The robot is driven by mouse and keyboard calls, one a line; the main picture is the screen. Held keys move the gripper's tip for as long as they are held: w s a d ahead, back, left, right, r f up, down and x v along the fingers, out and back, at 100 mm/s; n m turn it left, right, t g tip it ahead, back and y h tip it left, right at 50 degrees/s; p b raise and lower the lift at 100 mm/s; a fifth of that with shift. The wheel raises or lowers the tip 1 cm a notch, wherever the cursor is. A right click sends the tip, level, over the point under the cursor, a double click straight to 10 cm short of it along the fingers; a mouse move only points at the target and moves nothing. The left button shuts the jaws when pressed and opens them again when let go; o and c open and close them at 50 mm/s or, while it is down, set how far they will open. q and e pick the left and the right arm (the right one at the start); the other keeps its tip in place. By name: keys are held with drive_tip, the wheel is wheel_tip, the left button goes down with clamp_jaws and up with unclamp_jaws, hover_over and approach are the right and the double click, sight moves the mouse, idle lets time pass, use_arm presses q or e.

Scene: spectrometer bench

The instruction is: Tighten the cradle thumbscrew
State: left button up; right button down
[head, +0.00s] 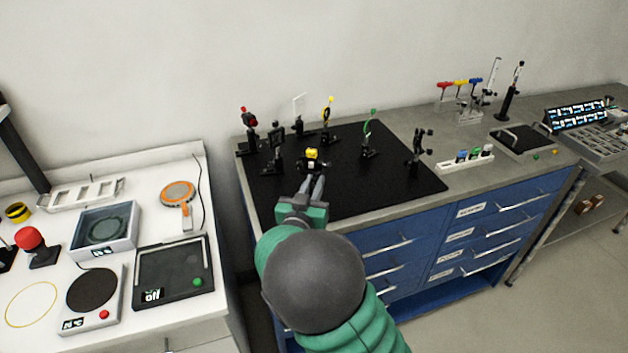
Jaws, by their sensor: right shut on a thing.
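My right gripper (313,187) reaches over the front part of the black breadboard (408,180), its fingers pointing away from me. A small black post with a yellow top (312,154) stands right at its fingertips; this looks like the cradle with its thumbscrew. The fingers are shut on a small part there, which looks like the thumbscrew, though the fingers hide it. My green and grey right arm covers the front edge of the bench below the gripper. My left gripper does not show.
Several optic mounts stand close around the gripper: a red-topped one (250,119), a dark one (276,139), a yellow one (327,112) and a green one (369,130). The breadboard's right front is clear. A white table (225,315) with instruments stands left, across a gap.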

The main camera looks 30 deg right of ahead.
drive_tip(key=n+p, duration=0.2)
drive_tip(key=p, duration=0.1)
drive_tip(key=n+p, duration=0.2)
drive_tip(key=p, duration=0.1)
drive_tip(key=shift+a+r+n, duration=0.1)
drive_tip(key=shift+r+n, duration=0.1)
drive_tip(key=shift+n, duration=0.2)
drive_tip(key=shift+f+n+p, duration=0.25)
drive_tip(key=shift+n+p, duration=1.15)
drive_tip(key=shift+n, duration=0.1)
drive_tip(key=shift+a, duration=0.1)
drive_tip(key=shift+f, duration=0.1)
drive_tip(key=c, duration=1.6)
unclamp_jaws()
drive_tip(key=shift+c, duration=0.2)
drive_tip(key=shift+o, duration=1)
drive_tip(key=shift+a, duration=0.1)
drive_tip(key=shift+o, duration=0.4)
drive_tip(key=shift+a+r, duration=0.1)
drive_tip(key=shift+r, duration=0.1)
